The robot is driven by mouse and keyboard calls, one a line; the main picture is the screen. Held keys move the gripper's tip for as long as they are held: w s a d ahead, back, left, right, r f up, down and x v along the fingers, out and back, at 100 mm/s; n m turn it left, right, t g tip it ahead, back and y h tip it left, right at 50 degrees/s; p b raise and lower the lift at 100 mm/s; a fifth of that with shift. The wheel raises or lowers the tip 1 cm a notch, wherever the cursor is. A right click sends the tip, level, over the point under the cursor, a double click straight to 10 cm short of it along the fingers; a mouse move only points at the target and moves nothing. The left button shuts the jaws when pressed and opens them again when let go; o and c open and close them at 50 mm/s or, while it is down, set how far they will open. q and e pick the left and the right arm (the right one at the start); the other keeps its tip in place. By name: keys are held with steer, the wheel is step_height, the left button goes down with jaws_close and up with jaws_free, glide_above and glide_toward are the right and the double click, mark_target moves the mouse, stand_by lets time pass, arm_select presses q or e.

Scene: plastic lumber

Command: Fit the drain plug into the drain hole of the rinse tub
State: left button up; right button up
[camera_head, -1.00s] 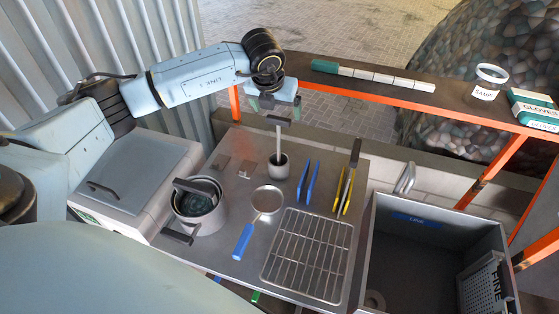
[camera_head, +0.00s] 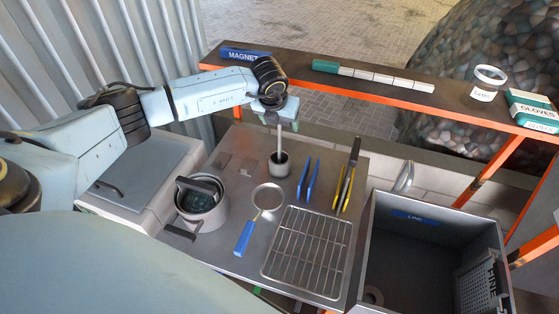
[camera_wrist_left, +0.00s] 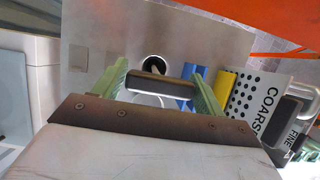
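A pale rod (camera_head: 279,140) with a dark crossbar on top stands upright in a small grey cup (camera_head: 279,167); I take it as the drain plug, its lower end hidden in the cup. My left gripper (camera_head: 276,112) is directly above it. In the left wrist view the green fingers (camera_wrist_left: 162,82) are spread on either side of the dark crossbar (camera_wrist_left: 160,87); contact is not clear. The rinse tub (camera_head: 415,200) is the deep grey basin at right. A round ring, seemingly the drain hole (camera_head: 374,294), shows at its near left floor corner. My right gripper is out of view.
A pot (camera_head: 200,205) stands left. An orange-edged shelf (camera_head: 450,95) runs behind. A perforated basket (camera_head: 482,285) is in the tub.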

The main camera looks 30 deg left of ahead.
arm_select(q)
steer(key=c, duration=0.9)
steer(key=shift+c, duration=0.4)
steer(key=shift+r, duration=0.1)
